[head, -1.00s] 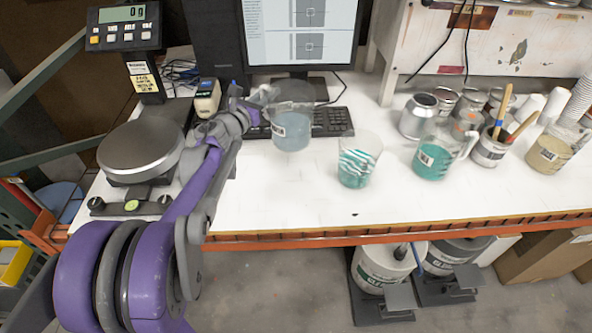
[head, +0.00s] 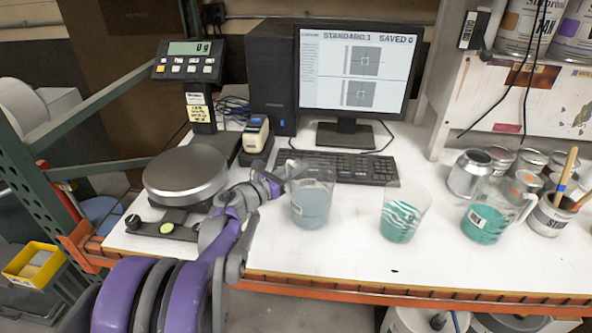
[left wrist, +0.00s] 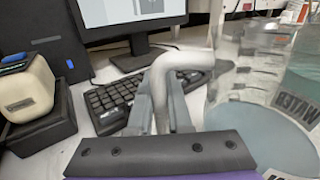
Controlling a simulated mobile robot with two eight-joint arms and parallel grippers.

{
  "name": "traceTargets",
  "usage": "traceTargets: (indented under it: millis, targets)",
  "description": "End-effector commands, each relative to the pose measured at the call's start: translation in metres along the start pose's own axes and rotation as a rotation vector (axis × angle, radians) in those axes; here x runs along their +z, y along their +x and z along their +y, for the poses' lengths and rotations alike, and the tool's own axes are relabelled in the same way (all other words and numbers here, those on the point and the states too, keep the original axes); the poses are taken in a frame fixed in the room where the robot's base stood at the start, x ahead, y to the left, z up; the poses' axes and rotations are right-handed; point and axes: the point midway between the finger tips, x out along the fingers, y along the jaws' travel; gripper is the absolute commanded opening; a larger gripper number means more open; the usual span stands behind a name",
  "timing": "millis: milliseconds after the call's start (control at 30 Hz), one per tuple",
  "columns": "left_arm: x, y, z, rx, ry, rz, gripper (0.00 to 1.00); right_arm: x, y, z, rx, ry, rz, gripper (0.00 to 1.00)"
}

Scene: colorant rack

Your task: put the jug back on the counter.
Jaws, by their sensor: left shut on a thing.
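The jug (head: 311,202) is clear, holds grey-blue liquid and has a white label. It appears upright in front of the keyboard, at the left of the striped cup. My left gripper (head: 272,184) is at its left side, shut on its handle. In the left wrist view the pale handle (left wrist: 190,62) runs between the two fingers (left wrist: 163,105), and the label reads WATER. The white counter (head: 345,240) lies under the jug; I cannot tell whether the jug's base touches it. My right gripper is not in view.
A striped teal cup (head: 402,216) and a teal jug (head: 487,212) stand at the right, with several cans behind. The scale (head: 185,175) is at the left. The keyboard (head: 350,168) and monitor (head: 352,75) are behind.

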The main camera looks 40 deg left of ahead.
Motion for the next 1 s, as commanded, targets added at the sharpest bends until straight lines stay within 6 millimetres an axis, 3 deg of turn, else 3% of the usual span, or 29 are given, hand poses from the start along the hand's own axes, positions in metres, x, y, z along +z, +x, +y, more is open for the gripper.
traceTargets:
  millis: [400, 433, 600, 1000]
  targets:
    - [-0.0067, 0.0002, 0.0000, 0.000, -0.002, -0.001, 0.00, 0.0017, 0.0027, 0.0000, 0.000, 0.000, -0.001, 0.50]
    - [-0.0075, 0.0003, 0.0000, 0.000, 0.000, 0.000, 0.19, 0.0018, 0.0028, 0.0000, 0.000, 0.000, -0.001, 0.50]
    - [-0.0065, 0.0002, -0.0001, 0.000, 0.000, 0.000, 0.47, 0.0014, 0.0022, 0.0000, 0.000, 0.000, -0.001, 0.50]
    - [-0.0030, -0.0059, 0.0004, 0.001, 0.000, 0.000, 0.47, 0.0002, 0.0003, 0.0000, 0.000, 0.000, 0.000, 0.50]
